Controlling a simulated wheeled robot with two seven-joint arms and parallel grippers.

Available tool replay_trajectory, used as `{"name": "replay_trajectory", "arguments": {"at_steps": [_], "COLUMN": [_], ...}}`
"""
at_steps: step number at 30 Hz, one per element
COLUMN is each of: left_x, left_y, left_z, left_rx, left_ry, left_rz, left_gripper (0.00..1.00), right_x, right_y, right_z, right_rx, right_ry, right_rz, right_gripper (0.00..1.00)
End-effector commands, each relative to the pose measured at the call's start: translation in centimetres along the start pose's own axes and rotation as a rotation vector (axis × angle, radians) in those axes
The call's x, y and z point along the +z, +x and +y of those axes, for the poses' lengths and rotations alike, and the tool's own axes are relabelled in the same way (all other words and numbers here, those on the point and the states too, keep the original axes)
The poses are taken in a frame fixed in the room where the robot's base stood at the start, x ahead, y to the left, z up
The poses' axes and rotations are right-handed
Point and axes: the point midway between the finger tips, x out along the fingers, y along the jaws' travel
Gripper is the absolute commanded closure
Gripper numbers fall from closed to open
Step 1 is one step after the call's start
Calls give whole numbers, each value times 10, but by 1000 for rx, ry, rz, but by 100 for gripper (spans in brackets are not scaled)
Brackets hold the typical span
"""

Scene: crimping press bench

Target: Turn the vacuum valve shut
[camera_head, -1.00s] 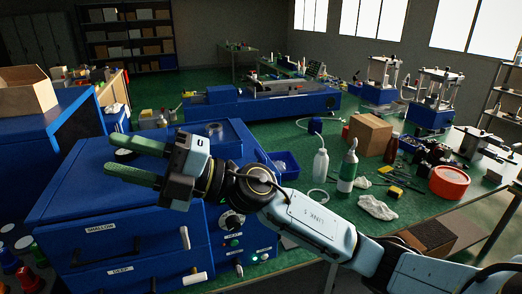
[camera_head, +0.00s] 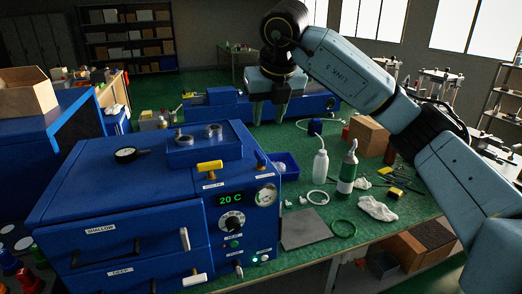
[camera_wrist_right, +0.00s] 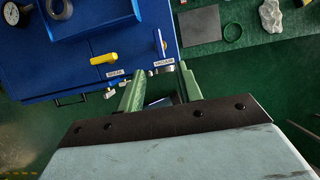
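A blue oven-like box (camera_head: 95,185) stands on the bench, with a green "20 C" display. A yellow valve handle (camera_head: 210,166) lies crosswise on its top front edge; it also shows in the right wrist view (camera_wrist_right: 104,59). A slim pale-yellow part (camera_wrist_right: 162,42) stands to its right, near a label that seems to read VACUUM; I cannot tell its exact shape. My right gripper (camera_head: 270,110) points down, open and empty, beyond the box in the head view. In the right wrist view its fingers (camera_wrist_right: 160,84) are apart, below that label and touching no handle visibly. My left gripper is out of view.
A round gauge (camera_head: 265,195) and a dial (camera_head: 232,221) are on the box front. Bottles (camera_head: 347,172), a green ring (camera_head: 343,229) and a grey plate (camera_head: 305,229) are on the bench to the right.

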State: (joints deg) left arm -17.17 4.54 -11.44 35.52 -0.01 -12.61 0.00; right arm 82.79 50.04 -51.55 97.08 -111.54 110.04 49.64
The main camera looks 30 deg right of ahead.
Motion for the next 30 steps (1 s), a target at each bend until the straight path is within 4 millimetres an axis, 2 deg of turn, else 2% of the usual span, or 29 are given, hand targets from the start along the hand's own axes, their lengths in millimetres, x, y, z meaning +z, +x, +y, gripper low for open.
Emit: {"name": "replay_trajectory", "arguments": {"at_steps": [9,15,21,30], "left_x": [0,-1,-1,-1], "left_y": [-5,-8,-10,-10], "left_z": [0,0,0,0], "left_rx": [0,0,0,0], "left_ry": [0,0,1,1], "left_rz": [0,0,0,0], "left_gripper": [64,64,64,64], "right_x": [-2,-2,-1,-1], "right_y": [66,101,120,124], "right_z": [1,2,2,2], "right_rx": [2,4,5,6], "right_ry": [-3,-4,-5,-6], "right_rz": [7,5,3,1], "right_gripper": [65,65,65,65]}}
